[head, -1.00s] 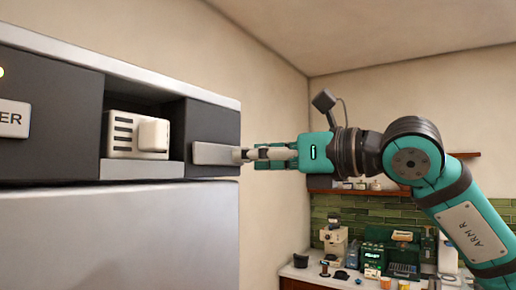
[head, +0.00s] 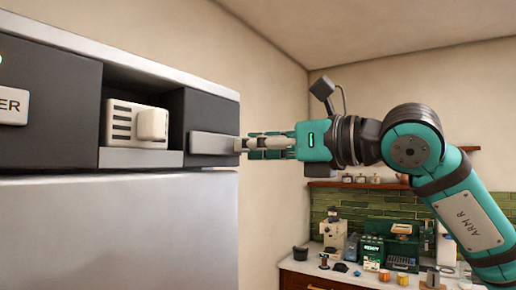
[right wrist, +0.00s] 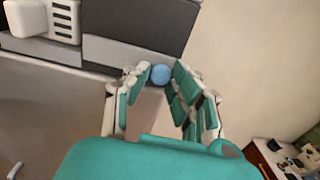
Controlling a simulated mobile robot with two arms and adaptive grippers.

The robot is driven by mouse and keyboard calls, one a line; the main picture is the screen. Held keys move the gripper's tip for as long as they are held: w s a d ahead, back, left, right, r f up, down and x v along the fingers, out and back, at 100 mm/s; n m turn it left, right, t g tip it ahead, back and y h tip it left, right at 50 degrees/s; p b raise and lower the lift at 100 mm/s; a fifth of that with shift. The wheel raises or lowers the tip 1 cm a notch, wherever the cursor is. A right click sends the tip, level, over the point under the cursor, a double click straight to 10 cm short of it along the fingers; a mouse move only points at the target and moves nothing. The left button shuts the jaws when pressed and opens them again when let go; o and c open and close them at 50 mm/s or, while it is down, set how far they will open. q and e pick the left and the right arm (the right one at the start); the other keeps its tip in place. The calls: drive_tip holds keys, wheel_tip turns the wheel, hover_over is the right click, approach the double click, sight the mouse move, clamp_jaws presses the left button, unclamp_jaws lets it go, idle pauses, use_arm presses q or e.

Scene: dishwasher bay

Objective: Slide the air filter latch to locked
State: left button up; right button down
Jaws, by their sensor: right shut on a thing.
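The latch is a light grey bar (head: 213,145) lying flat across the dark panel right of an open recess. In this bay a white vented filter block (head: 122,128) with a raised square front sits left of the latch. My right gripper (head: 243,146) is at the latch's right end, its fingers pointing left. In the right wrist view a round blue knob (right wrist: 160,74) is between its fingertips (right wrist: 160,80), and the gripper is shut on it. The fingers hide where the knob meets the bar. My left gripper is not in view.
A dark panel (head: 50,110) with a label ending "ER" (head: 13,106) and a green light is at the left. A pale appliance front (head: 120,225) lies below. A counter with coffee gear (head: 375,245) stands far behind at lower right. Open air surrounds my right arm.

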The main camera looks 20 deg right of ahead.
sight(216, 145)
drive_tip(key=s+a+b, duration=0.2)
drive_tip(key=a, duration=0.1)
drive_tip(key=shift+s+a+f, duration=0.2)
drive_tip(key=shift+s+a, duration=0.1)
drive_tip(key=shift+s, duration=0.1)
drive_tip(key=shift+s+a+r+b, duration=0.15)
drive_tip(key=shift+s+a+b, duration=0.05)
drive_tip(key=shift+a+b, duration=0.1)
drive_tip(key=shift+w+d, duration=0.15)
drive_tip(key=shift+d, duration=0.05)
drive_tip(key=c, duration=1.4)
unclamp_jaws()
drive_tip(key=shift+c, duration=0.2)
drive_tip(key=o, duration=0.3)
drive_tip(key=shift+a, duration=0.2)
drive_tip(key=shift+d, duration=0.2)
drive_tip(key=shift+s+d, duration=0.25)
drive_tip(key=shift+s, duration=0.15)
drive_tip(key=v, duration=1.1)
drive_tip(key=shift+s, duration=0.15)
